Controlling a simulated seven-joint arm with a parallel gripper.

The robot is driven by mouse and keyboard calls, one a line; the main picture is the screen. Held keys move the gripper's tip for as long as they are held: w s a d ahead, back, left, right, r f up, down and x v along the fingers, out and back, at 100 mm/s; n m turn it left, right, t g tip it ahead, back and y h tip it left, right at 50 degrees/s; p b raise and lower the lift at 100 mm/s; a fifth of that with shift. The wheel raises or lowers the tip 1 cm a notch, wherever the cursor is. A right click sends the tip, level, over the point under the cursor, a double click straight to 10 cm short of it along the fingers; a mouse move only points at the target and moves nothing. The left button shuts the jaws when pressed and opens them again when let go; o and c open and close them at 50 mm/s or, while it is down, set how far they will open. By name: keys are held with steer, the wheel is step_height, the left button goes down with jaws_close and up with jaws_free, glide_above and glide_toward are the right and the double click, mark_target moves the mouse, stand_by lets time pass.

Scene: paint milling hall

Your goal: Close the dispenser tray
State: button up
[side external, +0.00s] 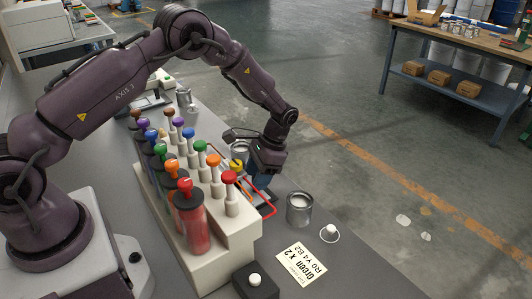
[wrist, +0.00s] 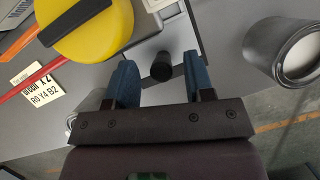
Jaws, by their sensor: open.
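The dispenser (side external: 221,247) is a long pale block with several canisters topped by coloured knobs. In the wrist view a pale tray-like part (wrist: 172,40) at the dispenser's front bears a short black knob (wrist: 162,66). My gripper (wrist: 157,82) is open, with its blue fingers on either side of the black knob and a gap beside each. In the side view my gripper (side external: 264,182) is low beside the dispenser and hides most of the tray area. How far the tray stands out cannot be told.
A yellow knob (wrist: 85,25) is close to my fingers, near red and orange bars. An open can (wrist: 285,52) stands at the wrist view's right.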

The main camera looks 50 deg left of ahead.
steer(key=v, duration=1.1)
steer(key=s+d+r+n+t, duration=0.1)
steer(key=s+r+t, duration=0.4)
steer(key=s+r, duration=0.5)
steer(key=s+d+r+n+t+h, duration=0.1)
steer(key=s+r+t, duration=0.4)
steer(key=s+r, duration=0.6)
steer(key=s+d+n, duration=0.1)
steer(key=s, duration=0.4)
steer(key=shift+s+d, duration=0.35)
steer(key=shift+s, duration=0.05)
stand_by(0.3)
